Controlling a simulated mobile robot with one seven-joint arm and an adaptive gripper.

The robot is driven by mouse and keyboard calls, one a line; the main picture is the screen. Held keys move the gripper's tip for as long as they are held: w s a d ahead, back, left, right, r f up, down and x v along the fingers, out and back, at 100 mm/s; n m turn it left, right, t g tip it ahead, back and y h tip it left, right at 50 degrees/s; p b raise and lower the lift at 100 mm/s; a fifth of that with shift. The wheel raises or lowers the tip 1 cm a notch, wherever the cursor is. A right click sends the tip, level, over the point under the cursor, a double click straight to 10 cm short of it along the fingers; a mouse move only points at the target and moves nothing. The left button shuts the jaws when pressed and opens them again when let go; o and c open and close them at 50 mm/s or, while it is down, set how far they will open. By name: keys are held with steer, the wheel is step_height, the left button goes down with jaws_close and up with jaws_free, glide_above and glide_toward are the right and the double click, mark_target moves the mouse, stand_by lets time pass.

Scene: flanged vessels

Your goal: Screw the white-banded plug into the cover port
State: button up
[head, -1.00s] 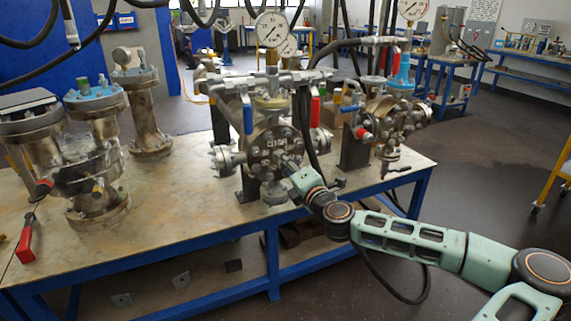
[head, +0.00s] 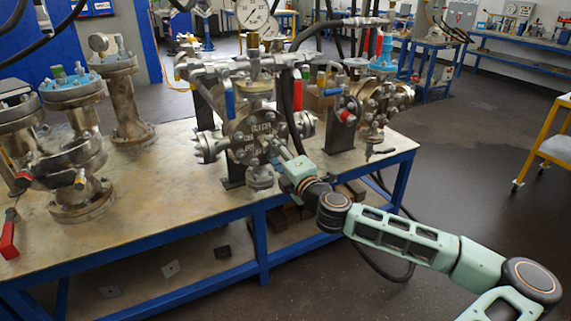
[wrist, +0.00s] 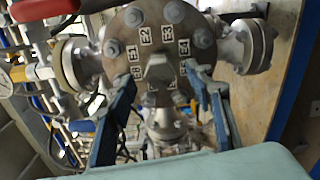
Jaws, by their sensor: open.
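The round cover (head: 252,138) of the middle vessel faces me, with bolts around its rim and white labels. It fills the upper middle of the wrist view (wrist: 125,40), with labels such as E1 to E4 readable. A grey, blocky plug-like part (wrist: 160,70) sticks out at the cover's centre; I see no white band on it and cannot tell whether it is the plug. My gripper (wrist: 164,92) is open in front of the cover, its blue-grey fingers left and right of this part, apart from it. In the head view my gripper (head: 279,161) reaches the cover's lower right.
Blue-handled (head: 230,103) and red-handled (head: 298,88) valves and a pressure gauge (head: 252,14) crowd above the cover. Flanged side necks flank it. Another valved vessel (head: 375,105) stands right, and several flanged vessels (head: 80,160) left. The tabletop (head: 160,205) in front is clear.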

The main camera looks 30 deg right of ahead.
steer(key=s, duration=0.8)
steer(key=shift+s+d, duration=0.15)
steer(key=shift+s, duration=0.25)
